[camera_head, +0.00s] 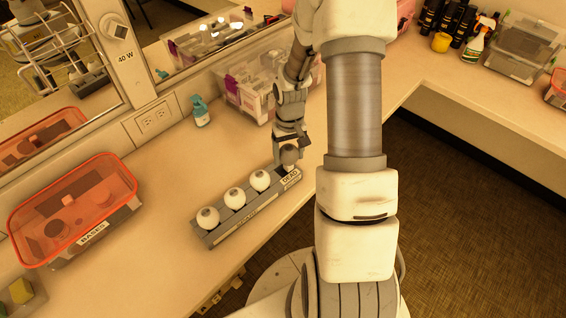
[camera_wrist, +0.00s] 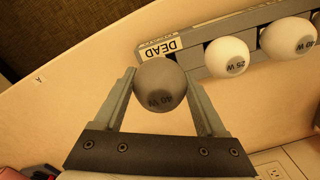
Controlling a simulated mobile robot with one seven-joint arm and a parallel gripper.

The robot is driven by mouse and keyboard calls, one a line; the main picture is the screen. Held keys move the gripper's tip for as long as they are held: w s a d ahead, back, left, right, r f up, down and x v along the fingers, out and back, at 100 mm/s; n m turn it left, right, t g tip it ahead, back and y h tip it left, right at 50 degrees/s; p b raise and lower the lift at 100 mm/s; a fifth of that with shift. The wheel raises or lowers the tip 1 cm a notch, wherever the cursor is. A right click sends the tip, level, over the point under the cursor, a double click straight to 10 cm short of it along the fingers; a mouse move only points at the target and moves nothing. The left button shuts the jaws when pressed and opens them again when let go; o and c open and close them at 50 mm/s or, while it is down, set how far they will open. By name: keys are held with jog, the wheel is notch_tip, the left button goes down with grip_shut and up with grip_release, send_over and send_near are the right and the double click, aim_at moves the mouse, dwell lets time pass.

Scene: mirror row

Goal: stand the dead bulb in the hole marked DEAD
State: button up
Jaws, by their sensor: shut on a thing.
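The dead bulb is a dark grey globe (camera_wrist: 160,84), held between the two fingers of my gripper (camera_wrist: 160,92) in the wrist view. In the head view the grey bulb (camera_head: 290,156) shows under my gripper (camera_head: 289,146), at the DEAD end of the rack. The grey rack (camera_head: 248,208) carries a white DEAD label (camera_wrist: 160,48), which also shows in the head view (camera_head: 291,177). The bulb's base and the DEAD hole are hidden, so I cannot tell whether the base is in the hole.
Three white bulbs stand in the rack: one (camera_head: 259,180) nearest the DEAD end, one (camera_head: 235,197) in the middle, one (camera_head: 208,217) at the far end. A BASES bin (camera_head: 95,236), a spray bottle (camera_head: 201,112) and a clear bin (camera_head: 250,95) stand nearby. The counter in front is clear.

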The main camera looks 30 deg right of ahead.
aim_at(283, 163)
jog(key=shift+w+a+f, duration=0.5)
jog(key=shift+w+f, duration=0.05)
jog(key=shift+w, duration=0.15)
jog(key=shift+f, duration=2)
jog(key=shift+f, duration=0.2)
jog(key=o, duration=1.1)
jog(key=shift+r, duration=0.1)
